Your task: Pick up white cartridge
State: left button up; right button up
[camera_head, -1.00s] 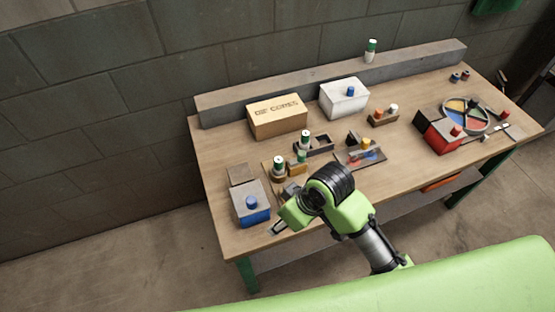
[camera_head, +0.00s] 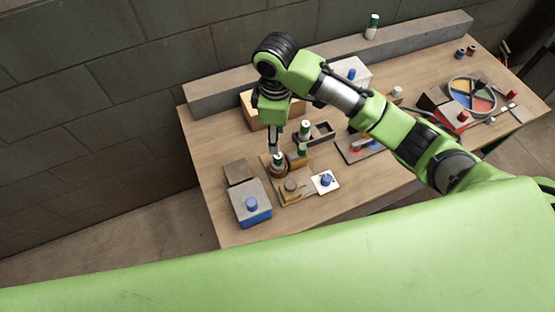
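A white cartridge (camera_head: 279,165) with a green and dark top stands upright on a small wooden block near the table's front left. My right gripper (camera_head: 274,148) comes down from above, its fingers at the top of this cartridge. I cannot tell whether they touch it or are closed. A similar white and green cartridge (camera_head: 305,131) stands just behind, by a dark tray. Another white and green cartridge (camera_head: 372,27) stands on the grey ledge at the back. My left gripper is not in view.
A grey and blue box (camera_head: 250,204) stands at the front left. A wooden fixture (camera_head: 291,188) and a white plate with a blue knob (camera_head: 325,182) lie beside it. A cardboard box (camera_head: 252,112) and a white box (camera_head: 352,71) are partly hidden by my arm. A coloured round tray (camera_head: 472,96) is at right.

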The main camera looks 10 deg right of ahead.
aim_at(278, 158)
notch_tip(278, 158, down, 5)
jog(key=shift+r, duration=0.1)
jog(key=shift+f+p, duration=0.35)
jog(key=shift+f, duration=0.15)
jog(key=f, duration=0.2)
jog(key=f+p, duration=0.1)
jog(key=f, duration=0.1)
jog(key=shift+s+d+f+p, duration=0.15)
jog(key=shift+s+p, duration=0.05)
jog(key=shift+p, duration=0.1)
jog(key=shift+f, duration=0.35)
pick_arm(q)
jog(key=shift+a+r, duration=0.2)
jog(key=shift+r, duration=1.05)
pick_arm(e)
grip_shut()
